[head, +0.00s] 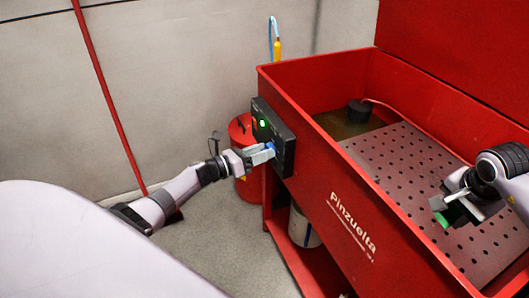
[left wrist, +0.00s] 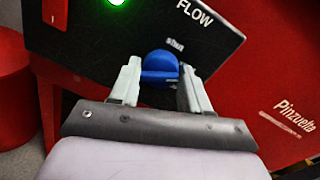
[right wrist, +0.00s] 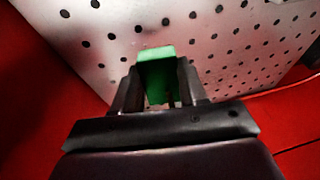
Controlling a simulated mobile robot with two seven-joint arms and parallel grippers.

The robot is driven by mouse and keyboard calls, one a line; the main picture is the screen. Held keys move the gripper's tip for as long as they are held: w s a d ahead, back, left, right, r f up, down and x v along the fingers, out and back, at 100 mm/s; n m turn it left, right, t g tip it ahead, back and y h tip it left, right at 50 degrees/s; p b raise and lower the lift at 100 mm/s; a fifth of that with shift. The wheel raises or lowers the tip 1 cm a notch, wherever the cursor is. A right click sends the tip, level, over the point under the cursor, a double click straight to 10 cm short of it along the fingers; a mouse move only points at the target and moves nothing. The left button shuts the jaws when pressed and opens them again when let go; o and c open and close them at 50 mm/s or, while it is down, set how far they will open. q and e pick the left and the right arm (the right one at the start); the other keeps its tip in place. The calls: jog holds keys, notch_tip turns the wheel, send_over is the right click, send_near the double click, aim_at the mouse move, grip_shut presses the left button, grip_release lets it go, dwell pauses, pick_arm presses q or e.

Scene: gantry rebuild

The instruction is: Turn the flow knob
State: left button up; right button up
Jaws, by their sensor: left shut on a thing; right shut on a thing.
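The blue flow knob (left wrist: 159,62) sits on a black control panel (left wrist: 85,22) under the words "FLOW" and "shut". My left gripper (left wrist: 160,76) is shut on the knob, one finger on each side of it. In the head view the panel (head: 286,151) is on the left end of the red basin, and my left gripper (head: 268,151) reaches it from the left. My right gripper (right wrist: 156,78) is shut on a green block (right wrist: 156,53), above the perforated plate. The block also shows in the head view (head: 442,219). The knob's pointer is not clear.
A red basin (head: 350,215) marked "Pinzuelta" holds a perforated metal plate (head: 405,165) and a dark round piece (head: 358,110) in its far corner. A green light (left wrist: 115,2) glows on the panel. A red bin (head: 241,135) stands behind my left gripper. Floor at left is clear.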

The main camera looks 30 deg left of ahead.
pick_arm(q)
jog(key=shift+n, duration=0.3)
jog(key=n+g, duration=0.1)
jog(key=n, duration=0.9)
jog(key=shift+w+n, duration=0.1)
jog(key=shift+n, duration=0.3)
dwell(0.5)
jog(key=o, duration=1)
jog(key=shift+a, duration=0.1)
jog(key=v, duration=1.2)
jog(key=shift+r, duration=0.1)
